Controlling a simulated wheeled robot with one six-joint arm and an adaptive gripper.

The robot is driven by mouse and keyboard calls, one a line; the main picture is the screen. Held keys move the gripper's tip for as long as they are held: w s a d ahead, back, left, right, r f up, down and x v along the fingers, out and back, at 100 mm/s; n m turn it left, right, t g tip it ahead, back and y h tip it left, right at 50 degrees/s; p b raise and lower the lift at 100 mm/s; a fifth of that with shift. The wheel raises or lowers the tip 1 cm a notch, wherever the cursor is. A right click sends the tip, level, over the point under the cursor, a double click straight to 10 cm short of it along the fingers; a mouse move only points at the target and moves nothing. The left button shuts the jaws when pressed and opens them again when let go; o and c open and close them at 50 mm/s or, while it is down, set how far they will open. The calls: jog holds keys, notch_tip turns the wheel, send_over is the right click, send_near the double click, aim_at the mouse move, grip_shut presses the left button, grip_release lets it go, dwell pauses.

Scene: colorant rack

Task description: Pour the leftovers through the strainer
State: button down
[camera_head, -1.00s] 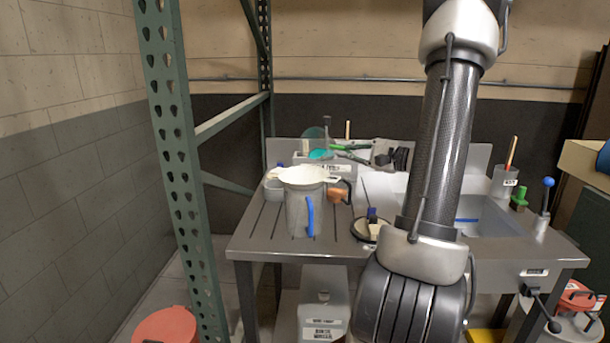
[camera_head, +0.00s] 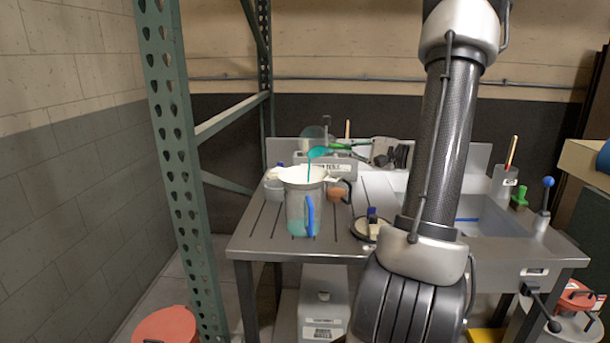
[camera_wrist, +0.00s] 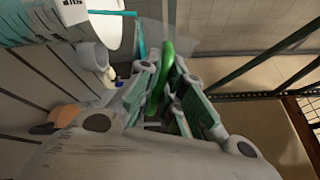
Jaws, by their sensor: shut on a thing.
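A translucent jug (camera_head: 296,212) with a blue handle (camera_head: 310,214) stands upright on the slatted drainboard. A pale strainer (camera_head: 303,174) sits on its mouth and shows in the wrist view (camera_wrist: 105,20). A clear cup (camera_head: 313,134) with turquoise liquid at its lip is tilted above the strainer. A thin turquoise stream (camera_head: 309,172) falls from it into the strainer. Turquoise liquid shows in the jug's lower part. My gripper (camera_wrist: 170,95) is shut on the cup's green handle (camera_wrist: 167,72). In the head view my gripper is partly hidden behind my arm.
A labelled grey bin (camera_head: 340,168) stands behind the jug. An orange-brown item (camera_head: 335,195) and a round dark-rimmed item (camera_head: 368,229) lie to its right. The sink (camera_head: 482,222) is at right. A green rack post (camera_head: 180,165) rises at left.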

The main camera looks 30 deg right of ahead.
jog(key=shift+s+a+r+n, duration=0.25)
jog(key=shift+s+a+n, duration=0.05)
jog(key=shift+a+n, duration=0.2)
jog(key=shift+s+a+r+n, duration=0.25)
jog(key=shift+a+n, duration=0.15)
jog(key=shift+n, duration=0.1)
dwell(1.8)
jog(key=shift+s+a+r+n, duration=0.1)
jog(key=shift+a+r+n, duration=0.15)
jog(key=shift+n, duration=0.45)
dwell(0.9)
